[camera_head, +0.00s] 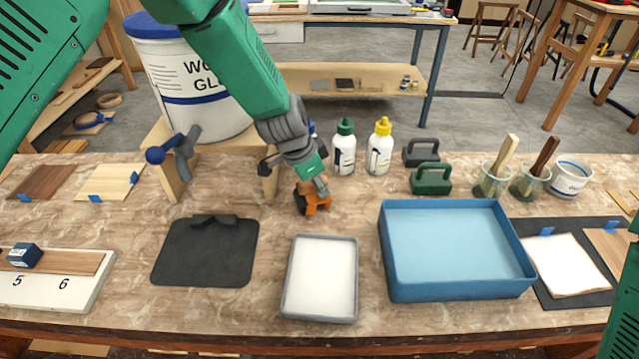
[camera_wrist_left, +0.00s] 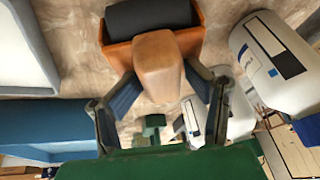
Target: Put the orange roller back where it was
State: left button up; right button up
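The orange roller (camera_head: 312,205) is on or just above the table behind the white-filled tray. In the left wrist view its orange frame (camera_wrist_left: 196,42), dark cylinder and tan handle (camera_wrist_left: 158,62) show close up. My left gripper (camera_head: 312,180) reaches down to it from above. In the left wrist view the two fingers (camera_wrist_left: 160,82) press against both sides of the handle, shut on it. Whether the roller touches the table is unclear. My right gripper is out of view; only a green part of my body shows at the right edge.
A white-filled grey tray (camera_head: 357,278) and a blue tray (camera_head: 388,270) stand in front. A black mat (camera_head: 205,255) lies left. A glue bucket (camera_head: 195,75) on a wooden stand (camera_head: 265,150), glue bottles (camera_head: 344,150) and dark-handled blocks (camera_head: 431,180) stand behind.

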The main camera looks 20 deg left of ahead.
pick_arm(q)
jog(key=shift+r, duration=0.3)
jog(key=p+v, duration=0.1)
jog(key=v, duration=1.1)
jog(key=shift+r, duration=0.3)
jog(key=shift+w, duration=0.15)
